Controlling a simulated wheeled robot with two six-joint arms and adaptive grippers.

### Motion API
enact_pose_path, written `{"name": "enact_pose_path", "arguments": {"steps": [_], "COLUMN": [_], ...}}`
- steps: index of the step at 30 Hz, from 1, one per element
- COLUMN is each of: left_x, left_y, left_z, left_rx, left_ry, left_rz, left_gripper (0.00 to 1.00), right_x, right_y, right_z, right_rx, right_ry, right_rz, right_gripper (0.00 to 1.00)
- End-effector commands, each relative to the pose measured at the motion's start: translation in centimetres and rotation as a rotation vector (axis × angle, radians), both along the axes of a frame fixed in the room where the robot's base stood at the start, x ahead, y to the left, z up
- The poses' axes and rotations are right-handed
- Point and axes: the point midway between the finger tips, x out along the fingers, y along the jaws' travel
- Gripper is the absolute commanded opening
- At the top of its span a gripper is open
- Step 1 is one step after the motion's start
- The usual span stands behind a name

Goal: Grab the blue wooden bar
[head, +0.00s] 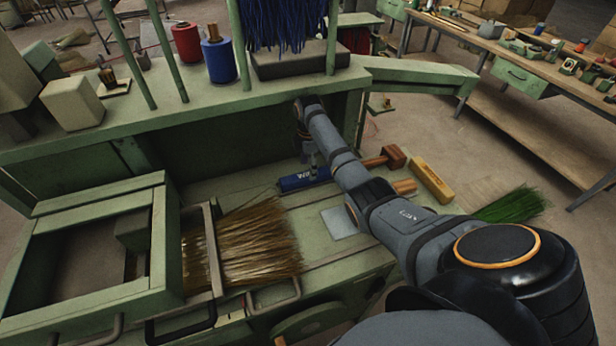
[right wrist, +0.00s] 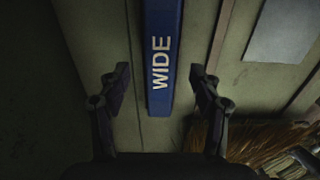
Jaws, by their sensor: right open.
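The blue wooden bar (head: 298,181) lies on the green workbench (head: 215,183), with white lettering on it. In the right wrist view the bar (right wrist: 163,35) runs up from the middle and reads "WIDE". My right gripper (head: 313,166) is over the bar in the head view, partly hidden by my own arm. In the right wrist view its two open fingers (right wrist: 160,75) are on either side of the bar's near end, with a gap on both sides. I cannot tell the exact height between the fingertips and the bar. My left gripper is not in view.
Straw bristles (head: 255,245) stick out of a frame left of the bar. A wooden mallet (head: 392,158), a yellow block (head: 431,183) and a pale plate (head: 339,223) lie to the right. A green shelf (head: 140,115) overhangs behind.

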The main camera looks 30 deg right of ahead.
Motion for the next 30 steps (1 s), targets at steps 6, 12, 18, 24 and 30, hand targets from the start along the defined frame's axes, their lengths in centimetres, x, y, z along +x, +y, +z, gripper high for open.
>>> {"name": "enact_pose_path", "arguments": {"steps": [6,12,18,24,30], "left_x": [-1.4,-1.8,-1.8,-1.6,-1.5], "left_y": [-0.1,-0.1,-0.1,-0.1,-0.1], "left_z": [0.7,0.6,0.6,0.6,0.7], "left_rx": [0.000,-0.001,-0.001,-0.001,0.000], "left_ry": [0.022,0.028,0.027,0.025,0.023], "left_rz": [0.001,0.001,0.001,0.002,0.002], "left_gripper": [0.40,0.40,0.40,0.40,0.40], "right_x": [-0.1,-0.1,-0.1,-0.1,0.0], "right_y": [0.1,0.1,0.1,0.1,0.1], "right_z": [-2.7,-3.0,-2.9,-2.9,-2.8], "right_rx": [-0.001,-0.001,-0.001,-0.001,-0.001], "right_ry": [0.002,-0.001,-0.001,0.000,-0.002], "right_rz": [0.000,0.000,0.000,0.000,0.000], "right_gripper": [0.64,0.64,0.40,0.13,0.00]}}
